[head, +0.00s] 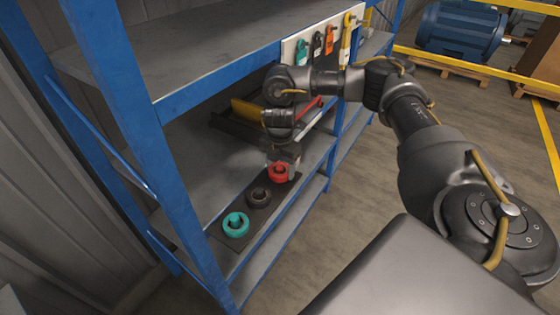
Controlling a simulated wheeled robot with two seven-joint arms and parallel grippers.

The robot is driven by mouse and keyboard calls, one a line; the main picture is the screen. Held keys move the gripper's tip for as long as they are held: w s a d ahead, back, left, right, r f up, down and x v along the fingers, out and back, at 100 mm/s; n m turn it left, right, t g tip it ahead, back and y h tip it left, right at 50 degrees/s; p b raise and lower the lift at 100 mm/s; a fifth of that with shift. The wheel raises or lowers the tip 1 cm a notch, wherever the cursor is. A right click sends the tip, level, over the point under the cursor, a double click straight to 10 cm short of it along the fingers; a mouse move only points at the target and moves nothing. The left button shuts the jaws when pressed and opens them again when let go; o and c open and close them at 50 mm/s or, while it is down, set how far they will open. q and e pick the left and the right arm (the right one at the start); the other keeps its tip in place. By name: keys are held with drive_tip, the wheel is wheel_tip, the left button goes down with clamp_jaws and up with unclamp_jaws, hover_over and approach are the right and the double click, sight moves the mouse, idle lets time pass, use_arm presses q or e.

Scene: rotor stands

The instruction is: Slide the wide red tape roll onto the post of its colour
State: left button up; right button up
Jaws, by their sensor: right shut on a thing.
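The red tape roll (279,174) is at the far end of a dark strip (217,246) on the blue-framed shelf. My right gripper (282,166) reaches down from above and is shut on the red roll. The roll looks low, at about the level of the strip; I cannot tell whether it touches it or is around a post. A teal ring-shaped piece (236,225) and a dark brown one (259,197) stand in line on the same strip. The red post cannot be made out, with the roll and gripper in that area. My left gripper is not in view.
An upper shelf board (165,55) and a blue upright (175,175) stand left of my arm. A white panel (290,52) with several coloured tools is behind it. A dark tray with a yellow part (247,110) lies deeper on the shelf. The floor right of the shelf is open.

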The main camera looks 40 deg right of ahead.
drive_tip(key=shift+f, duration=0.3)
idle(0.5)
drive_tip(key=o, duration=1)
drive_tip(key=shift+o, duration=0.4)
drive_tip(key=shift+o, duration=1.1)
wheel_tip(320, 180, up, 9)
drive_tip(key=p, duration=1)
